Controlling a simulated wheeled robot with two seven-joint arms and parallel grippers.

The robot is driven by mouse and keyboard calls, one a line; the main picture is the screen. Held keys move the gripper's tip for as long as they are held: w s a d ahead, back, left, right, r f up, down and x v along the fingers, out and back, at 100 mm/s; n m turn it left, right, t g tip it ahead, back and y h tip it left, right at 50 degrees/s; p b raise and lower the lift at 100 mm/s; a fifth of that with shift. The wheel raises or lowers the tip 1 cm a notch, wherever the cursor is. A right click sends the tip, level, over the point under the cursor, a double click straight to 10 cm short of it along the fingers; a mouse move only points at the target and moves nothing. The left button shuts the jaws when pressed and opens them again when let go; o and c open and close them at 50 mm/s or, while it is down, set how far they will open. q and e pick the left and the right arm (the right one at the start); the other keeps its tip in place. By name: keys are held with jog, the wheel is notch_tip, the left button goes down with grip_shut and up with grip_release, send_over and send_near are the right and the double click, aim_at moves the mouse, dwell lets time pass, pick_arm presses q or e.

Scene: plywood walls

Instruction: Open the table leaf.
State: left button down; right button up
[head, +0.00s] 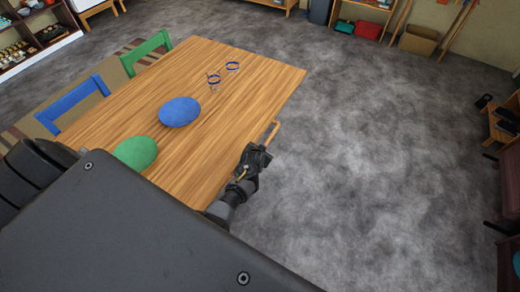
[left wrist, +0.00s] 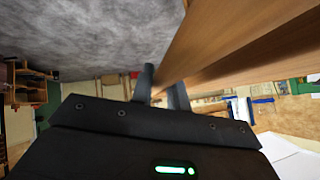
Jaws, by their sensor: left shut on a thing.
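The wooden table (head: 225,75) stands at the left, its right edge facing open floor. A narrow light wood strip (head: 271,132), which looks like the table leaf seen nearly edge-on, shows beside that edge. My left gripper (head: 256,156) is at this edge, shut on the strip and hiding its middle. In the left wrist view the fingers (left wrist: 161,90) are at the end of a wooden board (left wrist: 225,75). A second board (left wrist: 220,35) runs above it with a dark gap between. The exact contact is partly hidden. My right gripper is not in view.
A blue oval (head: 180,111), a green oval (head: 136,152) and blue-rimmed glasses (head: 215,79) lie on the tabletop. A blue chair (head: 75,105) and a green chair (head: 146,52) stand at its left side. The grey floor (head: 370,150) right of the table is clear.

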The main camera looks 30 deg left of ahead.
pick_arm(q)
jog(key=shift+w+a+r, duration=0.1)
jog(key=shift+w+r, duration=0.2)
jog(key=shift+r, duration=0.1)
jog(key=c, duration=1.6)
grip_release()
jog(key=shift+o, duration=1.1)
jog(key=shift+s, duration=0.1)
jog(key=shift+s+f, duration=0.1)
jog(key=shift+s, duration=0.1)
jog(key=v, duration=1)
jog(key=shift+s+r, duration=0.25)
jog(key=shift+s, duration=0.1)
